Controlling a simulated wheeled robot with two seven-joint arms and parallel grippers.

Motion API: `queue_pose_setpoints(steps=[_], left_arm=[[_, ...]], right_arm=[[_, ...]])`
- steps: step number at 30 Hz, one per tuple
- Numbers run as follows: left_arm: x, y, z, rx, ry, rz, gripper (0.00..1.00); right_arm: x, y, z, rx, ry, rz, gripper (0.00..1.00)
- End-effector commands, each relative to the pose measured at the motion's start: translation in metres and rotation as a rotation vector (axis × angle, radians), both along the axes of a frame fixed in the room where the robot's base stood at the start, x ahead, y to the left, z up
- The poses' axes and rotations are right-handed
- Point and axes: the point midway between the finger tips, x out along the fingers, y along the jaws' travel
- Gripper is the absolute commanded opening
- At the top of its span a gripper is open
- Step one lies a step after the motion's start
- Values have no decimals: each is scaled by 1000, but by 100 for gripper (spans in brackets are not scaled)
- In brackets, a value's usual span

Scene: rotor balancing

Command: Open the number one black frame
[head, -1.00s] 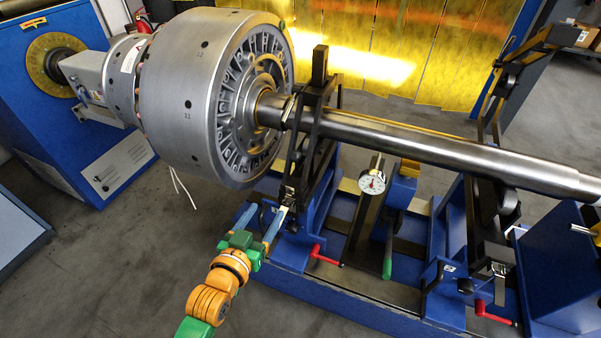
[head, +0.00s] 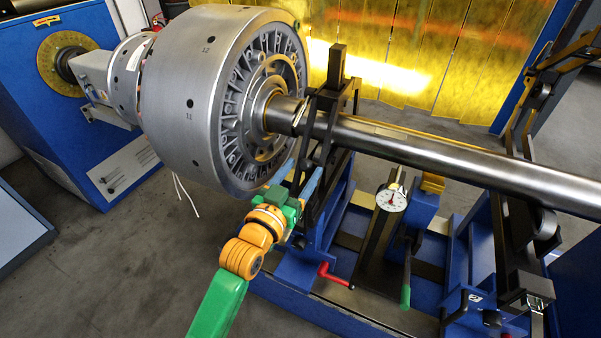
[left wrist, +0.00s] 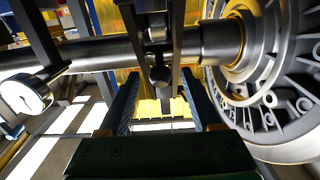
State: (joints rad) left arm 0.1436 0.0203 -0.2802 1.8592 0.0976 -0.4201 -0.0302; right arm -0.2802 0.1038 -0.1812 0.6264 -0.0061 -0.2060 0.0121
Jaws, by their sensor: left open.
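A black frame (head: 337,85) stands around the steel shaft (head: 420,155), close to the big silver rotor (head: 215,95). A second black frame (head: 527,110) stands farther right along the shaft; I see no number on either. My left gripper (head: 305,168) is open, beside the lower part of the frame close to the rotor. In the left wrist view, its two dark fingers (left wrist: 160,88) point at this frame (left wrist: 160,30), whose bars and a round knob show between and above the tips. My right gripper is not in view.
A red handle (head: 335,275), a green handle (head: 405,290) and a dial gauge (head: 391,199) sit on the blue stand right of my left gripper. The rotor's face is close on the gripper's other side. Floor at lower left is clear.

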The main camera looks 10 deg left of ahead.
Motion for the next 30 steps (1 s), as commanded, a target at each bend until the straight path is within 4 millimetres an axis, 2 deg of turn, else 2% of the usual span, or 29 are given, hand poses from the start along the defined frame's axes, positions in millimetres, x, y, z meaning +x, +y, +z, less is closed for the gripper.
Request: queue_pose_setpoints(steps=[1, 8, 30], left_arm=[[0, 0, 0, 0, 0, 0, 63], [0, 0, 0, 0, 0, 0, 1], [0, 0, -1, 1, 2, 0, 0]], right_arm=[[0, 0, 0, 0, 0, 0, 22], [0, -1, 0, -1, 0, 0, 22], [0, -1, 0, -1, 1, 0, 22]])
